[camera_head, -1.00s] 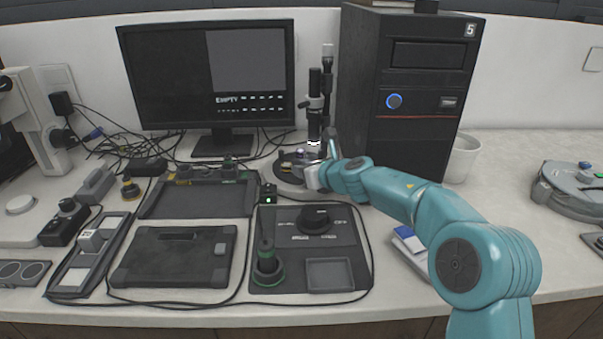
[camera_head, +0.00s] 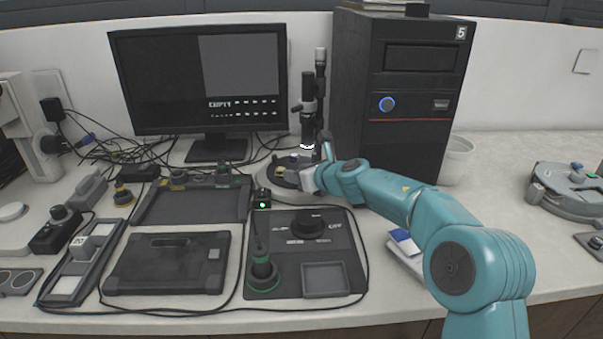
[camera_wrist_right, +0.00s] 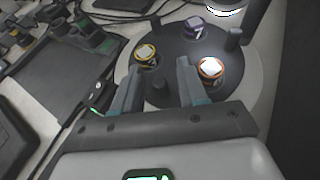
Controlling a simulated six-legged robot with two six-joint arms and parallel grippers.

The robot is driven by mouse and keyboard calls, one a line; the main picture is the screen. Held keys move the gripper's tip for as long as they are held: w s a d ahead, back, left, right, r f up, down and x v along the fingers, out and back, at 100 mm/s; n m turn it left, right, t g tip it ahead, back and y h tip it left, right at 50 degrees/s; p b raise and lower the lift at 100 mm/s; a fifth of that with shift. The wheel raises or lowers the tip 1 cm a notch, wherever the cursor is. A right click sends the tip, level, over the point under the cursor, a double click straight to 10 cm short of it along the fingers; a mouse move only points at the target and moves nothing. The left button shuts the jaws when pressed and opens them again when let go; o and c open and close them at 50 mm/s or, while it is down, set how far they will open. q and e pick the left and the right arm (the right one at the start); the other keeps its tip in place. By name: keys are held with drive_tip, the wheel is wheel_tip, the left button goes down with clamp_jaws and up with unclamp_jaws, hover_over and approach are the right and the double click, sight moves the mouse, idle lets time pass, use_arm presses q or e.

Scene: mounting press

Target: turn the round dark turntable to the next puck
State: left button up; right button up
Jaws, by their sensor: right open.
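The round dark turntable (camera_head: 281,180) stands below the microscope-like column, and in the right wrist view its dark disc (camera_wrist_right: 178,48) sits on a pale base. It carries a yellow-ringed puck (camera_wrist_right: 146,54), an orange-ringed puck (camera_wrist_right: 211,67) and a dark bluish puck (camera_wrist_right: 195,28) marked 7. Short dark pegs (camera_wrist_right: 233,39) stand up near its rim. My right gripper (camera_head: 322,156) is at the turntable's right side. In the wrist view its open fingers (camera_wrist_right: 160,70) reach over the disc, with a dark peg (camera_wrist_right: 160,93) between them. I cannot tell whether they touch it. My left gripper is not in view.
The column (camera_head: 308,110) rises behind the turntable. A black computer tower (camera_head: 400,100) stands close behind my right arm. A monitor (camera_head: 200,80) stands left. A control panel (camera_head: 340,250) with a knob and a green-based stick lies in front, with cables around it.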

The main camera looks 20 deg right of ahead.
drive_tip(key=shift+s, duration=0.15)
drive_tip(key=v, duration=1.6)
drive_tip(key=shift+b, duration=0.35)
